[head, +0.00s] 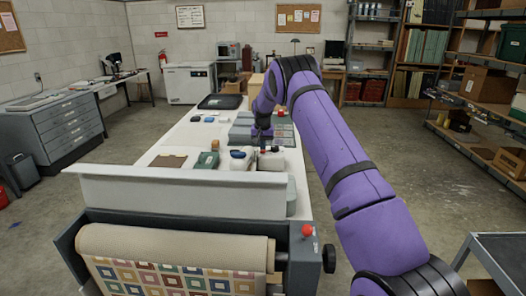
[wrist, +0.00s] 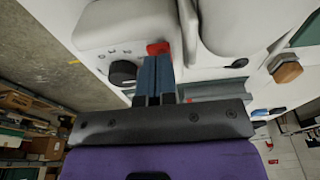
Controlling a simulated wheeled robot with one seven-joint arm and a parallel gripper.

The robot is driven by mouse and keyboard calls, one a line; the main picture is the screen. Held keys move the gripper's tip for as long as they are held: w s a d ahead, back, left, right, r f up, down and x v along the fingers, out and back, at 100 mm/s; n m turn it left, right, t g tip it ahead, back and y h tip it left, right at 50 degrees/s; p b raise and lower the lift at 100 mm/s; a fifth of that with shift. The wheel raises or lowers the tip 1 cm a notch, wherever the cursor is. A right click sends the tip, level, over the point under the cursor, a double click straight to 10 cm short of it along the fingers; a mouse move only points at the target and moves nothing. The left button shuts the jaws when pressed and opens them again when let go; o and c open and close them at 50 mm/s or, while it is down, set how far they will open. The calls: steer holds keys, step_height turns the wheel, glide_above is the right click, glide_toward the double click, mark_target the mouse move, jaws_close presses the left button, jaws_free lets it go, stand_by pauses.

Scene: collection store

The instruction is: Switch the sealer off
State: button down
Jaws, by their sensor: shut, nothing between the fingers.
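The sealer (wrist: 115,28) is a white housing in the wrist view, with a black round knob (wrist: 123,73) and a red switch (wrist: 157,48) on its face. In the head view a white body (head: 271,161), apparently the sealer, stands on the long table below my gripper (head: 263,136). In the wrist view my gripper (wrist: 154,62) is shut and empty, its blue-grey fingertips right at the lower edge of the red switch. The fingers partly cover it; I cannot tell whether they touch it or which way it is set.
The long white table (head: 182,143) also holds a green box (head: 207,160) and a blue-and-white item (head: 240,158) close to the sealer. A fabric roll (head: 175,247) on a machine with a red knob (head: 307,230) fills the front.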

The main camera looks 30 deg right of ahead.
steer(key=shift+f, duration=0.6)
stand_by(0.3)
steer(key=shift+r, duration=3.55)
steer(key=shift+r, duration=0.1)
steer(key=s+a+r+n+t, duration=0.1)
steer(key=s+a+r, duration=0.4)
steer(key=s+r, duration=0.35)
steer(key=s+a+r+n, duration=0.1)
steer(key=s+a+r, duration=0.3)
steer(key=s+r, duration=0.5)
steer(key=s+a+r+n+t, duration=0.1)
steer(key=s+a+r, duration=0.5)
steer(key=r, duration=0.4)
steer(key=s+a+r+n+t+y, duration=0.1)
steer(key=s+a, duration=0.1)
steer(key=s, duration=0.7)
steer(key=s+a+r+n, duration=0.1)
steer(key=s+a, duration=0.1)
steer(key=s, duration=0.8)
steer(key=s+a+f+n, duration=0.1)
steer(key=s+f, duration=0.1)
steer(key=s, duration=0.5)
steer(key=s+a+f, duration=0.2)
steer(key=s+f, duration=0.1)
steer(key=s, duration=0.5)
steer(key=shift+s+f+n+t, duration=0.25)
steer(key=shift+n+t, duration=0.15)
